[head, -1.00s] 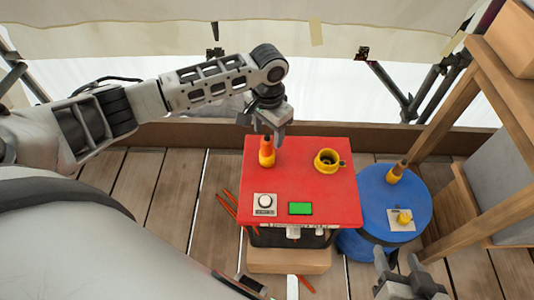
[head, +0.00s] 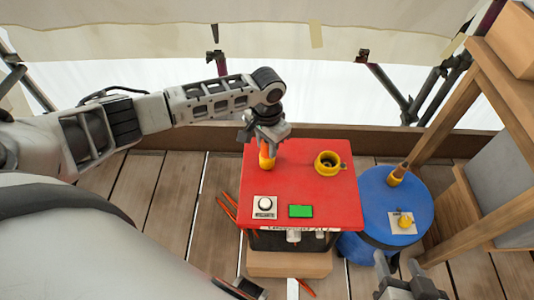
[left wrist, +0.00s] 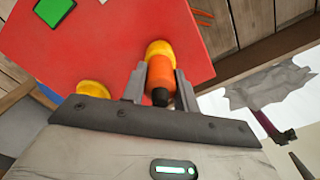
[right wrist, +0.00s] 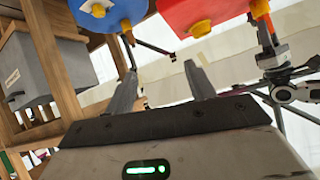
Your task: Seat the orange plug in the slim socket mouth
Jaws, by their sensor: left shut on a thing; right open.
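The orange plug (head: 265,152) stands on the left part of the red box top (head: 290,185), with a yellow collar (left wrist: 159,48) at its lower end. I cannot tell whether the collar is part of the plug or a socket around it. My left gripper (head: 264,146) is shut on the plug from above; in the left wrist view its fingers (left wrist: 160,82) flank the orange body, whose dark end shows. A yellow ring-shaped socket (head: 328,162) with a dark opening sits to the right on the box. My right gripper (head: 398,268) is open and empty, in front of the blue drum.
The blue drum (head: 400,215) stands right of the box and carries a brown peg in a yellow collar (head: 397,174) and a yellow knob (head: 404,220) on a pale plate. A white dial (head: 264,205) and green screen (head: 301,211) lie on the box. A wooden frame (head: 450,90) stands at right.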

